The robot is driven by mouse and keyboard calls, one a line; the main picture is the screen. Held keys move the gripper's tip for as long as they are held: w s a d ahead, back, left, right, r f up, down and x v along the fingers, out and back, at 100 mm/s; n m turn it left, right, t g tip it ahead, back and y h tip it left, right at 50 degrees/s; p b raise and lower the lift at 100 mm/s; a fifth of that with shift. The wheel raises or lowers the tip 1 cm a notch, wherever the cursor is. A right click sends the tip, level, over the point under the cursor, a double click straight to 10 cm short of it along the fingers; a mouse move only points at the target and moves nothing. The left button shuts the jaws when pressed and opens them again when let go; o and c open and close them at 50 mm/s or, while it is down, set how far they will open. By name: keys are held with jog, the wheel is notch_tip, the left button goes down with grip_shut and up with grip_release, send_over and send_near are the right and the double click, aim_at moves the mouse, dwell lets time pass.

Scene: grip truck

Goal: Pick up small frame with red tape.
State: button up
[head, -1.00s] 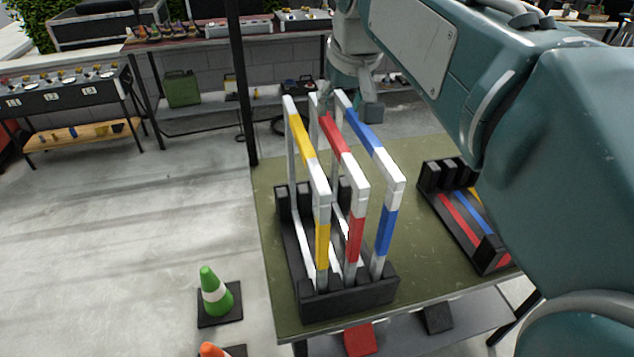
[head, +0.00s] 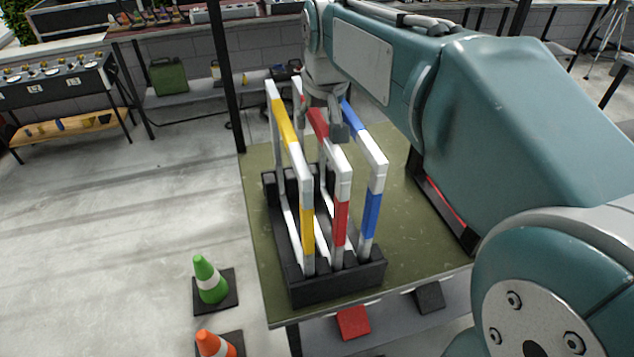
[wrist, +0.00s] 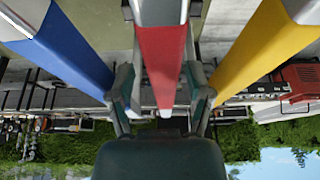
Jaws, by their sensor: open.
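The frame with red tape (head: 341,222) stands upright in the middle slot of a black rack (head: 336,283), between the frame with yellow tape (head: 307,232) and the frame with blue tape (head: 371,212). My gripper (head: 333,118) is at the red frame's top bar, toward its far end. In the wrist view my gripper (wrist: 160,97) is open, one finger on each side of the red-taped bar (wrist: 162,55). The blue frame (wrist: 68,45) and yellow frame (wrist: 262,48) lie outside the fingers. I cannot tell whether either finger touches the red bar.
The rack stands on a green table (head: 408,225). My arm hides most of a second black rack (head: 440,205) at the right. A green cone (head: 209,280) and an orange cone (head: 214,344) stand on the floor at the left. A dark post (head: 226,80) rises behind the table.

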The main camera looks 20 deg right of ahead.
jog(key=shift+a+f, duration=0.25)
jog(key=shift+a, duration=0.1)
jog(key=shift+d, duration=0.2)
grip_shut()
